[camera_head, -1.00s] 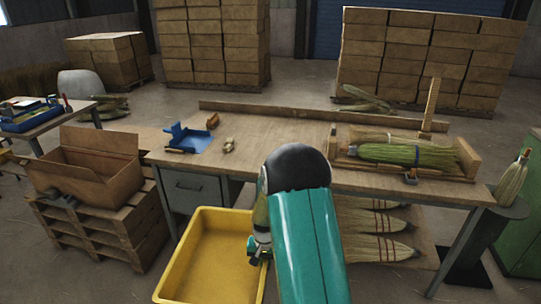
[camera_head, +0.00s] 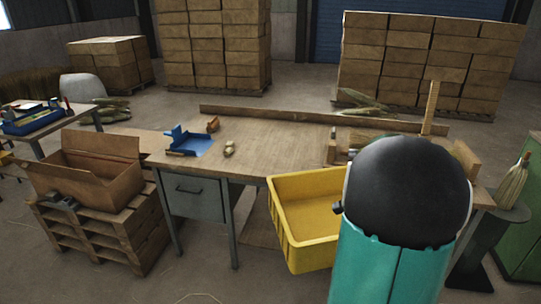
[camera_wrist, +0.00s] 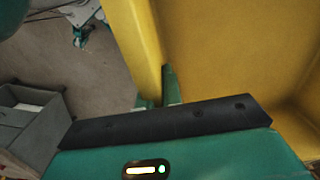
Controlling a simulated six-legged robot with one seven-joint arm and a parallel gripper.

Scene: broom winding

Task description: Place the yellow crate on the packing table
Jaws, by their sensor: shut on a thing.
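The yellow crate (camera_head: 310,252) hangs in front of the wooden table (camera_head: 275,150), tilted in the picture and empty as far as I see. Its rim overlaps the table's front edge in the head view; I cannot tell whether they touch. My arm hides the crate's right end. In the wrist view the crate's yellow wall (camera_wrist: 145,35) fills the top and right. My gripper (camera_wrist: 165,90) is shut on this wall at its rim. In the head view my gripper is hidden behind my arm.
The table's middle is clear. A blue tool (camera_head: 188,142) and small wooden pieces lie at its left; a wooden fixture (camera_head: 340,148) is at its right, partly hidden. An open cardboard box (camera_head: 88,172) on pallets stands at the left. A drawer unit (camera_head: 193,196) sits under the table.

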